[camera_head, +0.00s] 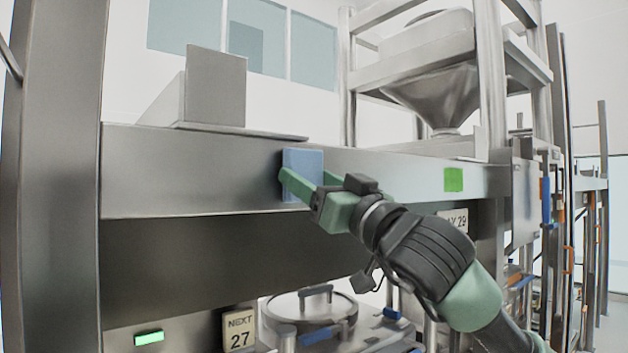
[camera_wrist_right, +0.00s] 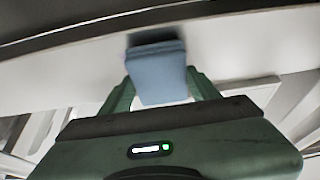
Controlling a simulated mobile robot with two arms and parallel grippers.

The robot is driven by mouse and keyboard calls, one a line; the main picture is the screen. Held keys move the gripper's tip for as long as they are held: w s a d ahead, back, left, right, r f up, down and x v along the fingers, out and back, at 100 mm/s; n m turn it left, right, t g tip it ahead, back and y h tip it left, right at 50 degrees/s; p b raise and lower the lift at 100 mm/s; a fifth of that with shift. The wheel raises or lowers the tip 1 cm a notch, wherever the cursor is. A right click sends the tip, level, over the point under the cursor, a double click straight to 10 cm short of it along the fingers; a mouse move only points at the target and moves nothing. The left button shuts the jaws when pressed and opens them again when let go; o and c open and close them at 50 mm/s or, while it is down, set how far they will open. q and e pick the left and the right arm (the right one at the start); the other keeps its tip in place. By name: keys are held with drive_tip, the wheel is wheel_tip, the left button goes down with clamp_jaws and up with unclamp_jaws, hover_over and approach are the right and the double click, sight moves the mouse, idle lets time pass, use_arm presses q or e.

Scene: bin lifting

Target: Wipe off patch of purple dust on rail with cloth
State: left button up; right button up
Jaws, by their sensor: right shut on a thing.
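My right gripper (camera_head: 308,181) is shut on a blue cloth (camera_head: 302,162). The cloth is a folded pad, held upright against or very near the front face of the grey metal rail (camera_head: 200,170). In the right wrist view the cloth (camera_wrist_right: 157,72) sits between the two green fingers, with its far edge close to the rail; whether it touches cannot be told. No purple dust is visible on the rail; the part behind the cloth and gripper is hidden. A bright green patch (camera_head: 453,180) is on the rail's right part. My left gripper is not in view.
A metal hopper (camera_head: 440,90) in a frame stands behind the rail at right. A bracket (camera_head: 215,90) stands on the rail's top at left. Below are a lidded round vessel (camera_head: 310,306) and a sign reading NEXT 27 (camera_head: 239,330). A wide post (camera_head: 60,180) bounds the left.

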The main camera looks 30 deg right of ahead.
drive_tip(key=shift+w, duration=0.55)
drive_tip(key=shift+d, duration=0.8)
drive_tip(key=shift+w+d, duration=0.2)
drive_tip(key=shift+d, duration=0.95)
drive_tip(key=shift+s+a, duration=0.15)
drive_tip(key=shift+a, duration=1.85)
drive_tip(key=shift+s, duration=0.1)
drive_tip(key=shift+s, duration=0.45)
drive_tip(key=shift+s+d+b, duration=0.2)
drive_tip(key=shift+s+b, duration=0.4)
drive_tip(key=shift+s, duration=1.7)
